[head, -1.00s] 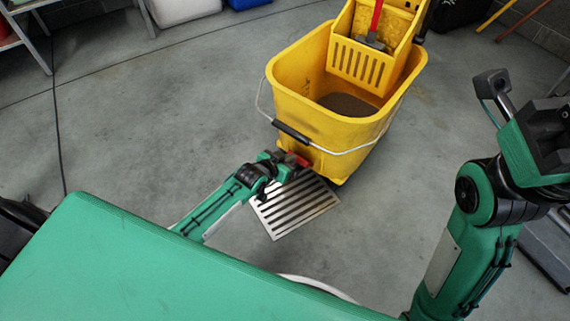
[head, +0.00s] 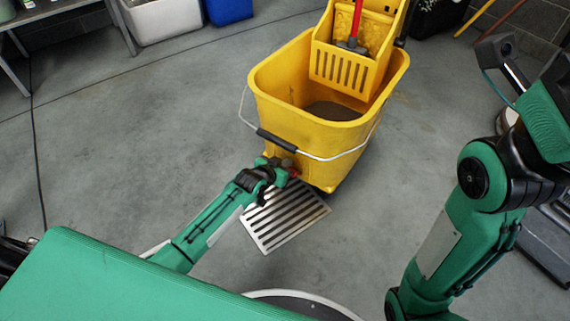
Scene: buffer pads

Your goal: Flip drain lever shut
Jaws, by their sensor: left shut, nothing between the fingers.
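A yellow mop bucket (head: 275,108) with dark water inside stands on the floor, its wire handle hanging over the front. The red drain lever (head: 293,173) shows only as a small patch low on the bucket's front, partly hidden by my left gripper. My left gripper (head: 284,168) is shut and empty, right at the lever; I cannot tell whether it touches it. My right arm stands raised at the right, and its fingertips are not clearly shown.
A metal floor grate (head: 285,222) lies below the gripper, in front of the bucket. A yellow wringer (head: 345,68) with a red-handled tool sits on the bucket. A white bin (head: 160,20) and a blue bin (head: 229,10) stand at the back. The floor left of the bucket is clear.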

